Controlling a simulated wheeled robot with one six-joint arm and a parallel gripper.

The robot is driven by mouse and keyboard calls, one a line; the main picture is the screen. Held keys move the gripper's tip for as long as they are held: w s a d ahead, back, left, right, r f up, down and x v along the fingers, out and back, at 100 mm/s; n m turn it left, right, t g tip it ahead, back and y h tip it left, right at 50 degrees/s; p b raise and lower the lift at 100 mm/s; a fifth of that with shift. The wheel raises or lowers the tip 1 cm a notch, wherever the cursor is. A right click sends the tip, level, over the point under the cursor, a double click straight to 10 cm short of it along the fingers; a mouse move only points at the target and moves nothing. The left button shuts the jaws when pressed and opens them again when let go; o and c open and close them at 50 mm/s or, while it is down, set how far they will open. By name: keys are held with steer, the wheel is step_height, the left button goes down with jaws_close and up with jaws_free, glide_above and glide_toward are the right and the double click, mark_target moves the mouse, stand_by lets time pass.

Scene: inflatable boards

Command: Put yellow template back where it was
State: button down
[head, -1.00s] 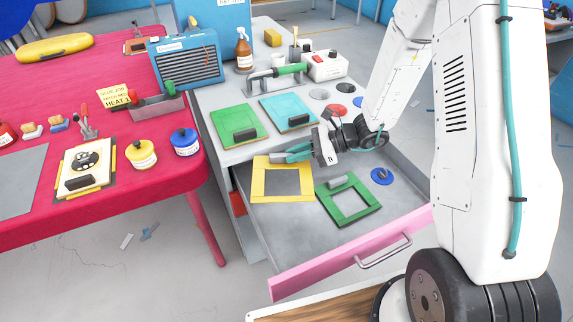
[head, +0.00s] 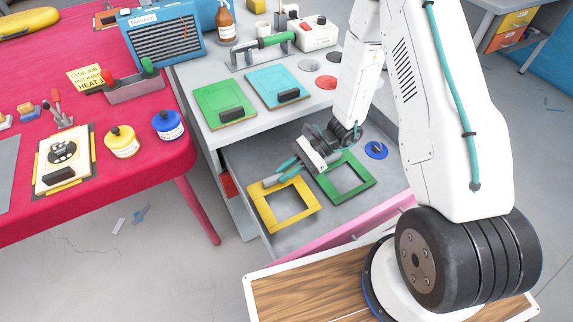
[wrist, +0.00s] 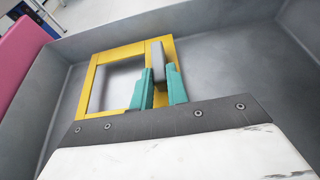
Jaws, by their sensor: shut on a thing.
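The yellow template (head: 306,208) is a square frame with an open middle, inside the open drawer at its left front. My gripper (head: 281,174) comes in from above and behind it. In the wrist view, the teal fingers of my gripper (wrist: 157,80) are shut on the grey handle (wrist: 158,60) on one side of the yellow template (wrist: 95,57). Whether the template touches the drawer floor I cannot tell. The green frame template (head: 366,183) lies in the drawer just right of it, close to its edge.
The drawer's pink front (head: 345,229) is pulled out, partly behind my base. A blue disc (head: 376,150) lies at the drawer's right. Green (head: 212,98) and cyan (head: 262,80) plates with dark handles lie on the grey counter above. A red table (head: 110,181) stands left.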

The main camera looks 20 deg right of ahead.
steer(key=shift+f, duration=0.4)
steer(key=shift+f, duration=0.55)
steer(key=c, duration=1.3)
jaws_free()
steer(key=shift+d, duration=0.1)
